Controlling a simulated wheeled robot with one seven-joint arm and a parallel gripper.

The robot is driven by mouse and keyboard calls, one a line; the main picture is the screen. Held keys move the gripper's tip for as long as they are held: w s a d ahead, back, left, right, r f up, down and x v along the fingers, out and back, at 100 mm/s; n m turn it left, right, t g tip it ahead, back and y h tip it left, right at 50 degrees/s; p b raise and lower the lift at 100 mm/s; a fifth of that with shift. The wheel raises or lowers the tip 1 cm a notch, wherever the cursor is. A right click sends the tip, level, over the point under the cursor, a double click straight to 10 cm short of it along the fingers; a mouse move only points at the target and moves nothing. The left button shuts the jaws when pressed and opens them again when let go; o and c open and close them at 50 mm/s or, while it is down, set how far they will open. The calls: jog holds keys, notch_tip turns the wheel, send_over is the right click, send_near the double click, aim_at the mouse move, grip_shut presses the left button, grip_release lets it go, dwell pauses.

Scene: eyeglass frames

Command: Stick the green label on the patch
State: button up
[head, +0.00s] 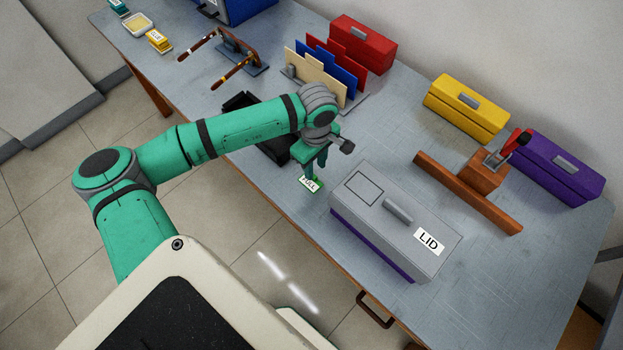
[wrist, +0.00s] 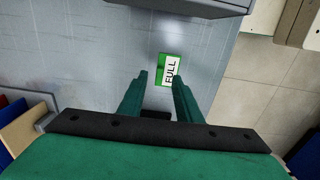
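The green label (head: 311,185) with a white "FULL" panel lies at the table's front edge, left of the grey-lidded box. It also shows in the wrist view (wrist: 162,74), just ahead of my fingertips. My gripper (head: 315,168) is above the label, pointing down. In the wrist view my gripper (wrist: 160,78) has its two fingers apart with nothing seen held between them; I cannot tell whether they touch the label. A dark-outlined rectangle, likely the patch (head: 363,188), is bare on the left part of the grey lid (head: 380,226).
The lid has a raised handle (head: 398,209) and a "LID" sticker (head: 429,241). A black tray (head: 272,146) is partly behind my arm. A file rack (head: 360,103) and a wooden T-shaped piece (head: 468,194) stand farther back. The front edge drops to the floor.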

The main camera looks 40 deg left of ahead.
aim_at(315, 177)
jog(key=shift+f, duration=2.35)
grip_shut()
